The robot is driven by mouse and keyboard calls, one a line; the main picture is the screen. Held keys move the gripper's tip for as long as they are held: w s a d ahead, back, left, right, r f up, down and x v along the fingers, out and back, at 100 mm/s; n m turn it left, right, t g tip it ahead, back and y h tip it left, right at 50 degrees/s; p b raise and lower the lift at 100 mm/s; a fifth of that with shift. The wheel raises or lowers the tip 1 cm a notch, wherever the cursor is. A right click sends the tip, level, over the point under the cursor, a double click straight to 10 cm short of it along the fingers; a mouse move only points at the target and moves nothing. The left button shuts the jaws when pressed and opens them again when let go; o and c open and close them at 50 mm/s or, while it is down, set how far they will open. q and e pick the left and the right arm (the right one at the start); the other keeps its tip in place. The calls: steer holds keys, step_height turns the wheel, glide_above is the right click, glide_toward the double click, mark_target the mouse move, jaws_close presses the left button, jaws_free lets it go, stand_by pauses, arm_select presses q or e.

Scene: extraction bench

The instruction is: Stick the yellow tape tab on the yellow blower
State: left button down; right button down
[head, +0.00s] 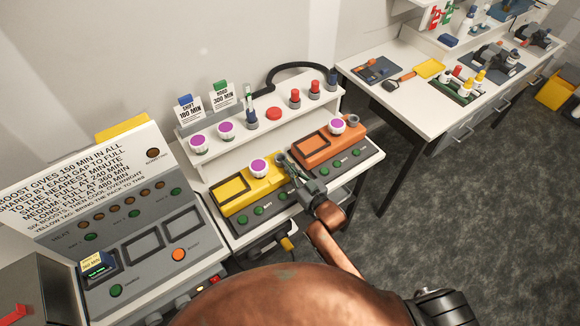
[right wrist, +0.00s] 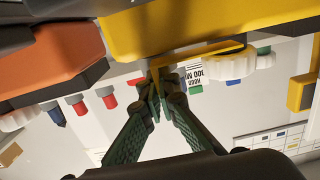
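The yellow blower (head: 232,193) stands on the grey base of the bench, with a purple-topped white cap (head: 259,168) at its back. My right gripper (head: 284,160) is at its right end, between it and the orange blower. In the right wrist view my fingertips (right wrist: 154,84) are nearly together around a thin yellow piece, apparently the yellow tape tab (right wrist: 155,78). The yellow blower (right wrist: 190,22) fills the top there, very close to the fingertips. Whether the tab touches the blower I cannot tell. My left gripper is not in view.
The orange blower (head: 326,146) stands close on the right. A white shelf (head: 215,160) behind holds purple-topped caps, red-topped pieces and two cards. A sloped grey panel (head: 120,232) is at left. A second bench (head: 400,112) with tools stands at the far right, beyond grey floor.

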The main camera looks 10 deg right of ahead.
steer(key=c, duration=2.6)
jaws_free()
steer(key=shift+w+a+r, duration=0.15)
steer(key=shift+a+r, duration=0.1)
steer(key=shift+a, duration=0.15)
steer(key=shift+o, duration=1.4)
steer(key=shift+w, duration=0.1)
steer(key=shift+o, duration=1.2)
steer(key=shift+w+a+f, duration=0.15)
steer(key=shift+w+f, duration=0.05)
steer(key=shift+w, duration=0.05)
steer(key=shift+s, duration=0.1)
steer(key=shift+d, duration=0.2)
steer(key=shift+s, duration=0.15)
steer(key=shift+s+d+f, duration=0.15)
steer(key=shift+s+d, duration=0.05)
steer(key=shift+s, duration=0.1)
steer(key=v, duration=1.1)
